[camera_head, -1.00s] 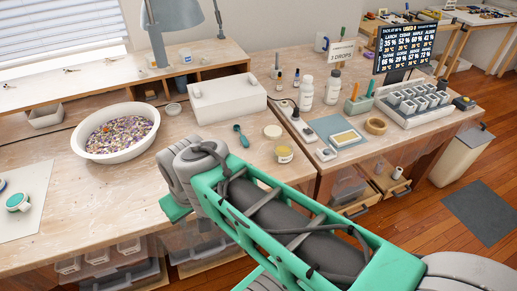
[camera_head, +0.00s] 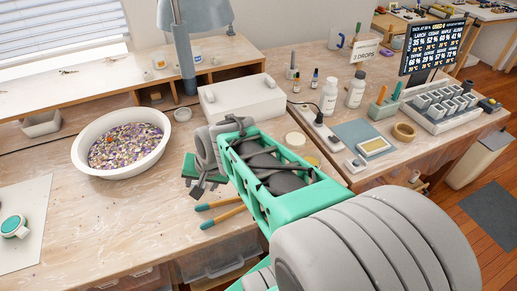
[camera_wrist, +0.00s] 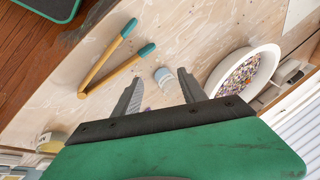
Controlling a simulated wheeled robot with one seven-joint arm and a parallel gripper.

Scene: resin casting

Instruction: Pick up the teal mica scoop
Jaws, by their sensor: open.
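The teal mica scoop cannot be made out now in either view; my arm covers the part of the bench by the white box. My gripper (camera_head: 197,188) is over the bench, right of the white bowl, in the head view. In the wrist view my gripper (camera_wrist: 158,78) has its two dark fingers apart with nothing held.
A white bowl of colourful flakes (camera_head: 79,158) stands at left. A white box (camera_head: 243,98) stands behind my arm. The front-left bench is mostly bare.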

